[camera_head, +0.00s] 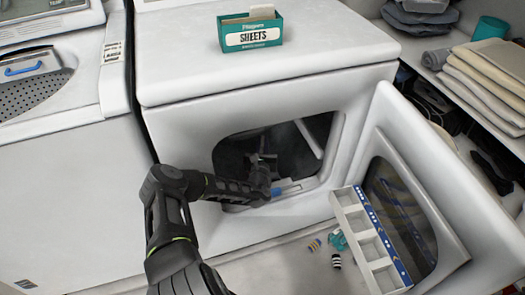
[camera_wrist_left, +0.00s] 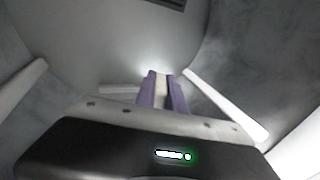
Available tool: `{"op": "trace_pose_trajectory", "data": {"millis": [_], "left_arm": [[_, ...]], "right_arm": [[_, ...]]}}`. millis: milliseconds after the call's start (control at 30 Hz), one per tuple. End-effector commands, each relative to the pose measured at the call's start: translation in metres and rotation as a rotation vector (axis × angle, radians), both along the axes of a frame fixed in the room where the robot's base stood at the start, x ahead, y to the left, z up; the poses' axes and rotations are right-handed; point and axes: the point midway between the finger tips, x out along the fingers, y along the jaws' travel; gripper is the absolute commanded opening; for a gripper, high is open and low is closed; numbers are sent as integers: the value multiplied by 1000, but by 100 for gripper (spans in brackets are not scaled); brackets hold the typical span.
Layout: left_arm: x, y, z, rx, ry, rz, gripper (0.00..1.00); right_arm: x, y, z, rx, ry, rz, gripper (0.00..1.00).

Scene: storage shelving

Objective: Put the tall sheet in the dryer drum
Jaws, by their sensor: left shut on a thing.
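My left arm reaches through the round-cornered opening of the dryer drum (camera_head: 233,160). My left gripper (camera_head: 263,160) is inside the drum and looks dark and small in the head view. In the left wrist view the gripper (camera_wrist_left: 161,88) shows two purplish fingers close together, shut on a thin pale strip, the tall sheet (camera_wrist_left: 161,84). The grey drum wall (camera_wrist_left: 100,40) surrounds it. I cannot tell whether the sheet touches the drum. A teal box marked SHEETS (camera_head: 252,38) stands on the dryer top, with pale sheets showing at its top. My right gripper is not in view.
The dryer door (camera_head: 440,165) stands open at the right. A white compartment tray (camera_head: 345,198) leans near it, with small striped items (camera_head: 335,261) and a teal item (camera_head: 338,240) on the floor. Shelves at the right hold folded cloth (camera_head: 490,70). A washer stands at the left.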

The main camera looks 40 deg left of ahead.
Motion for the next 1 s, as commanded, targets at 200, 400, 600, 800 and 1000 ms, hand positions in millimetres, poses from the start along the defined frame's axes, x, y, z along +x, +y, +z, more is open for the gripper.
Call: {"op": "trace_pose_trajectory", "data": {"millis": [200,400,600,800,1000], "left_arm": [[0,-1,-16,-2,1,-1,0],[0,0,-38,1,0,0,0],[0,0,-37,1,-1,-1,0],[0,-1,-42,0,0,-1,0],[0,0,-47,-1,-1,0,0]], "right_arm": [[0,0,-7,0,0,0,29],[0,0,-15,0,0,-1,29],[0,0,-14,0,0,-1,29],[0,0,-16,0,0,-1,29],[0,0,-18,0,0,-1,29]]}}
